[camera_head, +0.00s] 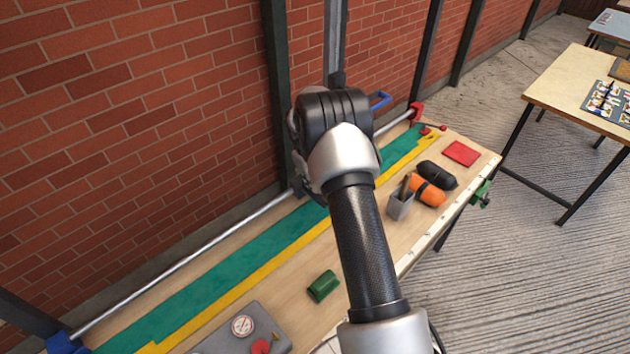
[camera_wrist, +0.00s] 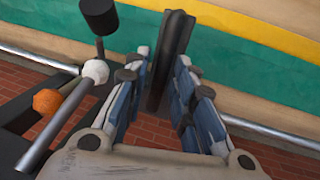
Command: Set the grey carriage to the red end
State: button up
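In the head view a silver rail runs along the wall side of a workbench, from a blue end bracket (camera_head: 66,343) at lower left to a red end bracket (camera_head: 416,112) at upper right. A dark part (camera_head: 298,186) sits by the rail beside my arm; my arm hides most of it and the middle of the rail. In the wrist view a dark grey upright bar (camera_wrist: 172,60), perhaps part of the grey carriage, stands between the fingers of my gripper (camera_wrist: 163,62). The fingers look apart, on both sides of the bar; contact is unclear. The carriage body is not clearly visible.
Green and yellow strips (camera_head: 235,265) line the bench along the rail. A green block (camera_head: 323,286), a grey gauge panel (camera_head: 245,335), a pen cup (camera_head: 400,205), orange and black rolls (camera_head: 427,190) and a red pad (camera_head: 461,153) lie on it. A brick wall stands close behind.

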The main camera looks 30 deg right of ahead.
jog(key=shift+o, duration=0.8)
jog(key=shift+s+f, duration=0.1)
notch_tip(320, 180, up, 12)
jog(key=a, duration=0.2)
jog(key=shift+s+a, duration=0.2)
jog(key=shift+f, duration=0.1)
